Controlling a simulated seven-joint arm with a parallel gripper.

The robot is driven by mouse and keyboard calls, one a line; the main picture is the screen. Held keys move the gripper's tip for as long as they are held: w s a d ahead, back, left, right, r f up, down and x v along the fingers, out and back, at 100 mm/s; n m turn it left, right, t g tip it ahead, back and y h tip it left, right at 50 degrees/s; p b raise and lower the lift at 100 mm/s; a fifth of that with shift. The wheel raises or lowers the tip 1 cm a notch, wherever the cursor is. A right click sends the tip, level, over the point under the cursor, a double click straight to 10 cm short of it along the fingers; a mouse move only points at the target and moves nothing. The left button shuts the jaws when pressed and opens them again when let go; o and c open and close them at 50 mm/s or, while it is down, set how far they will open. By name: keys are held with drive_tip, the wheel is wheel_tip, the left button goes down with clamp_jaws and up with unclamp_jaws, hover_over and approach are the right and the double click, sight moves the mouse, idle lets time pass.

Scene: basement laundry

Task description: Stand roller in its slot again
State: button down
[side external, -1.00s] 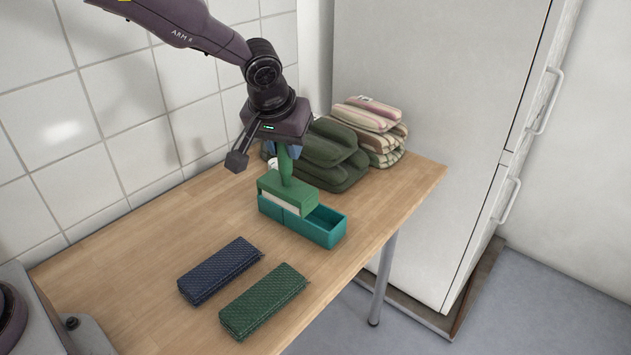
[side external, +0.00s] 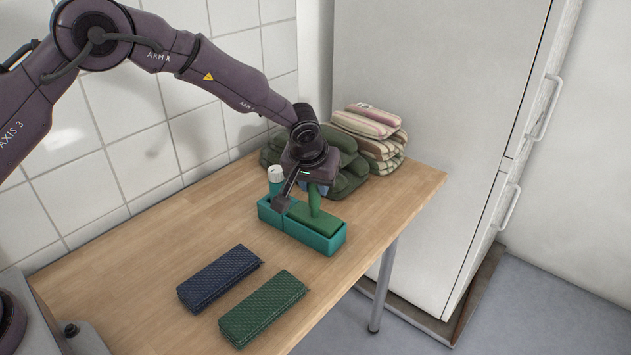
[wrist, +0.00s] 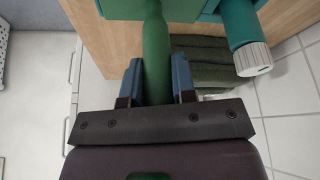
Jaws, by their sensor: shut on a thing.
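My gripper (side external: 314,186) is shut on the upright handle of a green-handled tool (side external: 314,217), with its blue fingers either side of the handle in the wrist view (wrist: 156,82). The tool's wide green head sits low within the right compartment of the teal two-slot holder (side external: 337,241); its cream underside is hidden. Whether it rests on the bottom cannot be told. A teal cylinder with a white ridged cap (side external: 275,172) stands upright at the holder's left compartment, and also shows in the wrist view (wrist: 252,58). I cannot tell which of the two is the roller.
A dark blue textured block (side external: 219,278) and a green one (side external: 264,307) lie in front on the wooden table (side external: 130,255). Folded green cloths (side external: 348,178) and striped cloths (side external: 372,128) are stacked behind the holder. A white fridge (side external: 430,90) stands to the right.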

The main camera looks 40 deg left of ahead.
drive_tip(key=shift+f, duration=0.15)
drive_tip(key=c, duration=0.9)
unclamp_jaws()
drive_tip(key=v, duration=1.2)
drive_tip(key=shift+r, duration=0.25)
drive_tip(key=s+a+r+m, duration=0.1)
drive_tip(key=s+a+r, duration=0.3)
drive_tip(key=s+r, duration=0.45)
drive_tip(key=s+a+r+m, duration=0.1)
drive_tip(key=s, duration=0.6)
drive_tip(key=s+a+r+m+t+h, duration=0.1)
drive_tip(key=s+a, duration=0.1)
drive_tip(key=s, duration=0.6)
drive_tip(key=s+a+r+m, duration=0.1)
drive_tip(key=s+a, duration=0.1)
drive_tip(key=s, duration=0.5)
drive_tip(key=shift+s+r+h, duration=0.25)
drive_tip(key=shift+r+h, duration=0.05)
